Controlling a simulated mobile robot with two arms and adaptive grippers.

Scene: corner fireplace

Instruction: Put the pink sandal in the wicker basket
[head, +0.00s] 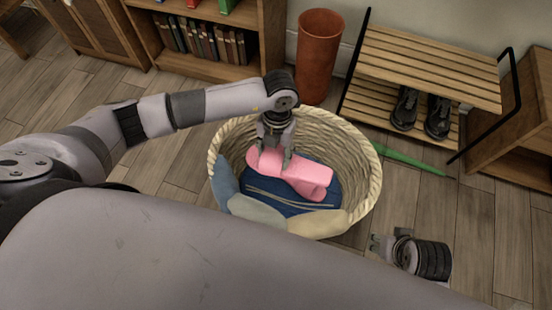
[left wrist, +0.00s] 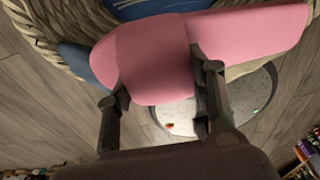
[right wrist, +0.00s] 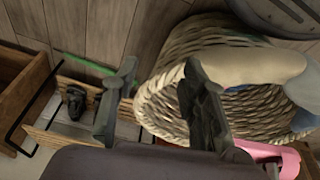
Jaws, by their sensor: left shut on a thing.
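The pink sandal (head: 303,175) is held between the fingers of my left gripper (head: 271,160), which points down over the wicker basket (head: 366,185). In the left wrist view the sandal (left wrist: 150,55) lies across both fingers. In the head view it appears within the basket's rim, above dark blue cloth; whether it touches the cloth cannot be told. The basket stands on the floor and also shows in the right wrist view (right wrist: 165,85). My right gripper (head: 376,246) is open and empty, outside the basket at its front right; its fingers (right wrist: 160,80) are apart.
Blue, pale blue and beige cloths (head: 255,211) line or hang over the basket's near side. A slatted shoe rack (head: 425,65) with black shoes (head: 437,117) stands behind right. A green pointed item (head: 412,161) lies beside it. A terracotta cylinder (head: 318,55) and bookcase stand behind.

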